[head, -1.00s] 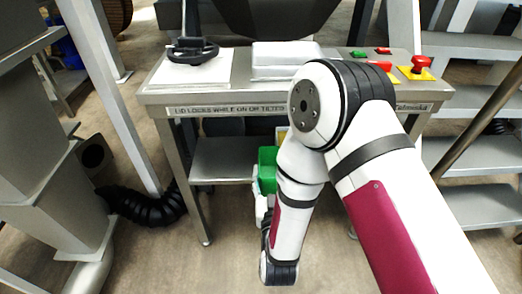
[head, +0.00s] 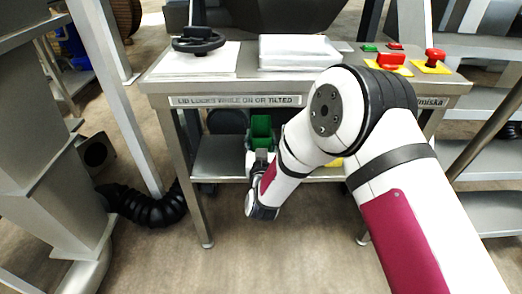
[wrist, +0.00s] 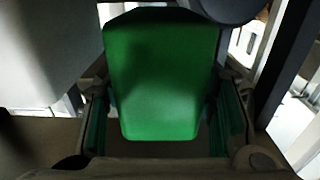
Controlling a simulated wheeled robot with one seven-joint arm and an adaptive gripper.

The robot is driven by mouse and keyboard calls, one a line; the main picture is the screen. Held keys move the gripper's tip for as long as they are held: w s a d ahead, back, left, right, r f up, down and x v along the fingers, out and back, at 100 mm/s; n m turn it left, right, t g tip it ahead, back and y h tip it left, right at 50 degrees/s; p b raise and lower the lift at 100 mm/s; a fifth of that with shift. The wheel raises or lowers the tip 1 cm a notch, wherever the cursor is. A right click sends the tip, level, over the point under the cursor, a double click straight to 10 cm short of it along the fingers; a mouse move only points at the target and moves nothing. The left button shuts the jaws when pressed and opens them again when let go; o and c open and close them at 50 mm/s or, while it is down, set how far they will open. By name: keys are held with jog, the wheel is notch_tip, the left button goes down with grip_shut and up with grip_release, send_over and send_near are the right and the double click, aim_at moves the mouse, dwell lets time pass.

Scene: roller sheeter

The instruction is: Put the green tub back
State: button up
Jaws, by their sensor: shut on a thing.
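The green tub (head: 261,128) shows under the worktop in the head view, at the lower shelf (head: 215,165). It looks upright, with its open top showing. In the wrist view the tub (wrist: 160,80) fills the middle, between the two fingers. My gripper (wrist: 164,115) is shut on it; it also shows just below the tub in the head view (head: 260,152). I cannot tell whether the tub touches the shelf or hangs above it.
The worktop (head: 350,87) overhangs the shelf and carries a handwheel (head: 198,40), a white block (head: 298,50) and red buttons (head: 435,56). A table leg (head: 185,185) stands left. A yellow thing (head: 336,162) shows partly behind my arm. A black hose (head: 150,207) lies left.

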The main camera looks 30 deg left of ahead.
jog(key=shift+f+b, duration=0.6)
jog(key=shift+f, duration=1)
jog(key=shift+f, duration=0.15)
jog(key=o, duration=1.5)
jog(key=shift+c, duration=0.2)
jog(key=shift+s+r, duration=0.1)
jog(key=shift+r, duration=0.1)
jog(key=p+v, duration=0.4)
jog(key=v, duration=0.8)
jog(key=shift+f, duration=0.1)
